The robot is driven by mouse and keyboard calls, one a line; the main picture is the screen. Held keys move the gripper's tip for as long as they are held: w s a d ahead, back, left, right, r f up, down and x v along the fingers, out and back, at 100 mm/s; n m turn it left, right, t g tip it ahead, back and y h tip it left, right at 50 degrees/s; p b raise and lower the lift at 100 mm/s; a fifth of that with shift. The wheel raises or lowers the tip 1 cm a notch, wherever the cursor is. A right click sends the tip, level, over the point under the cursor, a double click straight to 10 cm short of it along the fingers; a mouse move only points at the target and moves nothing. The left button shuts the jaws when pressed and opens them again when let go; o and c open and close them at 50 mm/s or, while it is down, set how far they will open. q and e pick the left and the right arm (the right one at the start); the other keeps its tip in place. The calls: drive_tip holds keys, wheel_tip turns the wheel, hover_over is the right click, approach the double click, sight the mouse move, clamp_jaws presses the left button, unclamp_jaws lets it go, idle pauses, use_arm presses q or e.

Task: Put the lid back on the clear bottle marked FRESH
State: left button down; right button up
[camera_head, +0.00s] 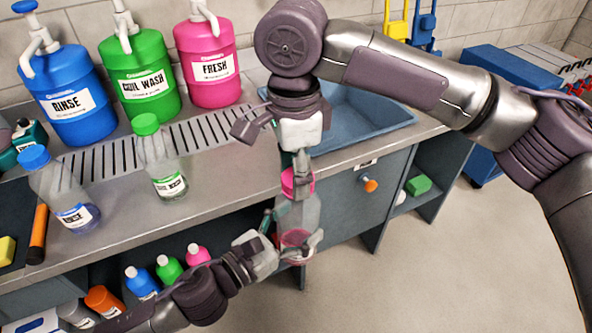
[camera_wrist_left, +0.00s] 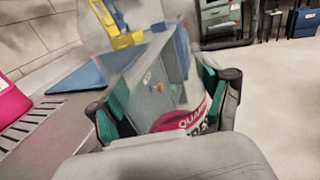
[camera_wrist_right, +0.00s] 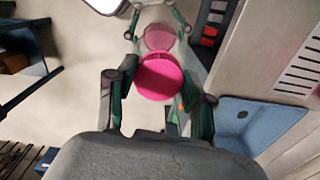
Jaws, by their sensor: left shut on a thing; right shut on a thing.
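A clear bottle (camera_head: 304,215) with pink liquid low inside is held off the counter's front edge. My left gripper (camera_head: 291,237) is shut around its lower body. In the left wrist view the clear bottle (camera_wrist_left: 150,75) stands between the fingers, and a partly hidden label shows pink. The pink lid (camera_head: 290,184) is at the bottle's top, with my right gripper (camera_head: 298,172) shut on it from above. In the right wrist view the pink lid (camera_wrist_right: 160,77) lies over the bottle's mouth; I cannot tell whether it is seated. The word FRESH is not readable on this bottle.
A blue-capped bottle (camera_head: 62,190) and a green-capped bottle (camera_head: 160,160) stand on the counter (camera_head: 225,160). Blue RINSE (camera_head: 67,80), green COIL WASH (camera_head: 140,65) and pink FRESH (camera_head: 207,45) jugs stand behind. A blue sink (camera_head: 355,125) is right. Small capped bottles sit below.

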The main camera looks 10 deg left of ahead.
drive_tip(key=m, duration=0.4)
drive_tip(key=shift+w+m, duration=0.15)
drive_tip(key=shift+m, duration=0.25)
drive_tip(key=o, duration=0.7)
drive_tip(key=shift+r, duration=2.25)
drive_tip(key=shift+c, duration=0.3)
